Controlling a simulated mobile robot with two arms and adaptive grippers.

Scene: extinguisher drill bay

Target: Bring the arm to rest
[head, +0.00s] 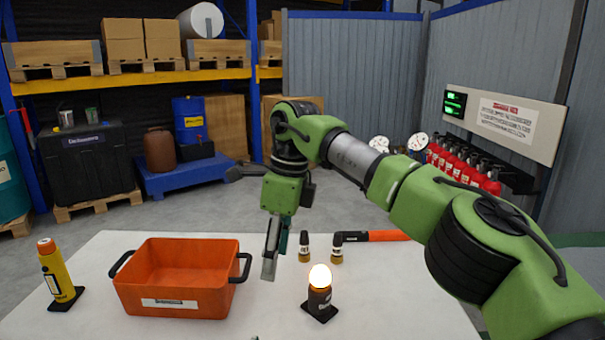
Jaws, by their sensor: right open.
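My right arm, green with grey and black joints, reaches in from the right. Its gripper (273,262) points down over the white table (400,290), just right of the orange bin. The fingers are seen nearly edge-on, and nothing shows between them. My left gripper is not in view.
An orange bin (172,302) with black handles stands at the left. A yellow device (58,275) stands beside it. A lit lamp (320,290), a small nozzle (304,248) and an orange-handled tool (385,236) are on the table to the right. Red extinguishers (460,166) line the wall.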

